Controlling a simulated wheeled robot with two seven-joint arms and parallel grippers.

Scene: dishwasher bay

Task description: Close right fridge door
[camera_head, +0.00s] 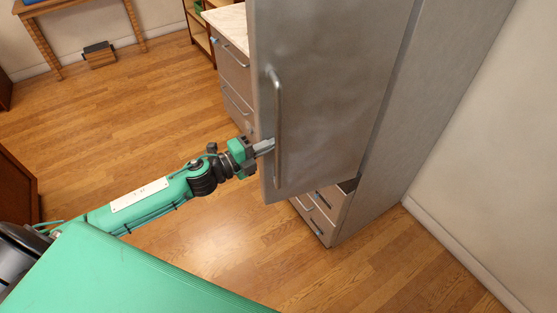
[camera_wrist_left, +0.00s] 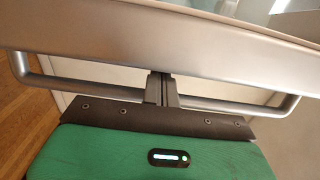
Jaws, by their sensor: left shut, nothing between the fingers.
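The fridge door (camera_head: 335,90) is a tall grey metal panel standing ajar, its lower left corner jutting out past the drawers below. A long vertical bar handle (camera_head: 278,130) runs near its left edge. My left gripper (camera_head: 266,147) is shut and empty, its tips at the door's left edge beside the handle. In the left wrist view, the closed fingers (camera_wrist_left: 162,88) point at the door's edge (camera_wrist_left: 200,55) and cross in front of the handle bar (camera_wrist_left: 90,87). I cannot tell whether they touch the door. My right gripper is out of view.
Drawers (camera_head: 322,213) sit under the door. A cabinet with a pale counter (camera_head: 228,25) stands behind it on the left. The fridge side (camera_head: 432,95) and a wall (camera_head: 490,170) are on the right. The wood floor (camera_head: 120,110) on the left is largely clear.

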